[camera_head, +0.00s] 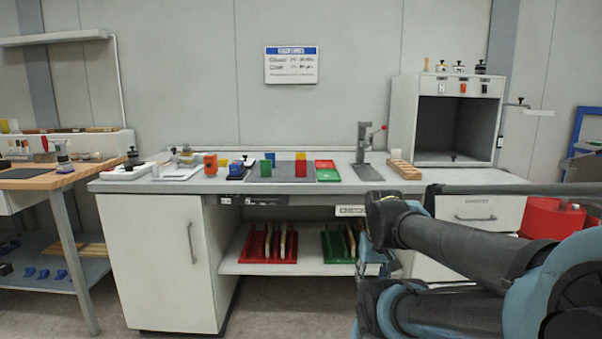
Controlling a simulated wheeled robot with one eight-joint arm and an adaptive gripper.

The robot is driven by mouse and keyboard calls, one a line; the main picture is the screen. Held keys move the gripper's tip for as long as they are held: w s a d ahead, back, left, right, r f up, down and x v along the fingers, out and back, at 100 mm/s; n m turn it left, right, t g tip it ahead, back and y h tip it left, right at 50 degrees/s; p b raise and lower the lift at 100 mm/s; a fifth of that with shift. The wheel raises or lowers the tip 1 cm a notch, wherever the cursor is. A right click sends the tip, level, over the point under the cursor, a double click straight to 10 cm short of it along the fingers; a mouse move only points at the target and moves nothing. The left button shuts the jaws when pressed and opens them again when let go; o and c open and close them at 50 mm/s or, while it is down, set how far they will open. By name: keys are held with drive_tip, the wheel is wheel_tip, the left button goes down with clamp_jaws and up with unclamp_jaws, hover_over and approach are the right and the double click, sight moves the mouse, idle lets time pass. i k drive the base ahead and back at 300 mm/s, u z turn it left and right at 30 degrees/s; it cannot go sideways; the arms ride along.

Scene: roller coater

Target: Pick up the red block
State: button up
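The red block (301,167) stands upright on the grey workbench top (215,184), at the right back of a dark grey mat (281,174). A green block (266,169) stands to its left on the mat, with a blue block (270,158) and a yellow block (299,157) behind. My arm is folded at the lower right, in front of the bench and apart from the red block. I cannot make out my gripper's fingers.
A red tray and a green tray (328,176) lie right of the mat. A lever press (364,150), a wooden rack (404,169) and a grey open-fronted cabinet (447,118) stand farther right. Orange and blue items are to the left. The bench's front edge before the mat is clear.

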sight(300, 164)
drive_tip(key=z, duration=2.25)
drive_tip(key=k, duration=1)
drive_tip(key=u, duration=1.75)
drive_tip(key=i, duration=0.85)
